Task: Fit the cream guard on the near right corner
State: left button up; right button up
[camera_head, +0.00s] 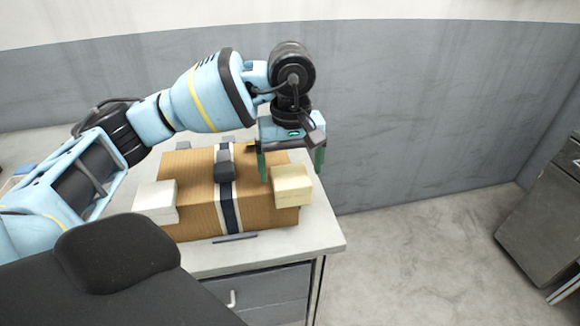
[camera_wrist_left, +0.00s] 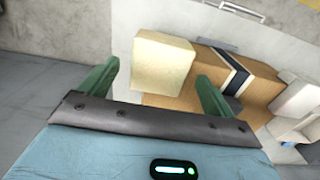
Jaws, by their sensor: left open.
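The cream guard (camera_head: 292,183) is a pale yellow block. It sits at the near right corner of the brown box (camera_head: 270,218), overlapping its top and front edges. It also shows in the left wrist view (camera_wrist_left: 162,62), ahead of the fingers. My left gripper (camera_head: 291,165) has green fingers, spread apart and empty, just behind and above the guard in the head view. Whether the fingers touch the guard cannot be told. A white guard (camera_head: 156,200) sits on the near left corner. My right gripper is not in view.
A dark strap with a white edge (camera_head: 228,205) and a black buckle (camera_head: 224,172) cross the box. The box stands on a pale table (camera_head: 322,232) with a drawer (camera_head: 270,295) below. A dark strip (camera_head: 234,238) lies before the box. Clear floor (camera_head: 420,240) lies right.

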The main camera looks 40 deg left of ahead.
aim_at(291, 177)
pick_arm(q)
notch_tip(291, 177, up, 6)
jog(key=shift+f, duration=0.25)
notch_tip(291, 177, up, 7)
jog(key=p, duration=0.1)
jog(key=shift+f, duration=0.2)
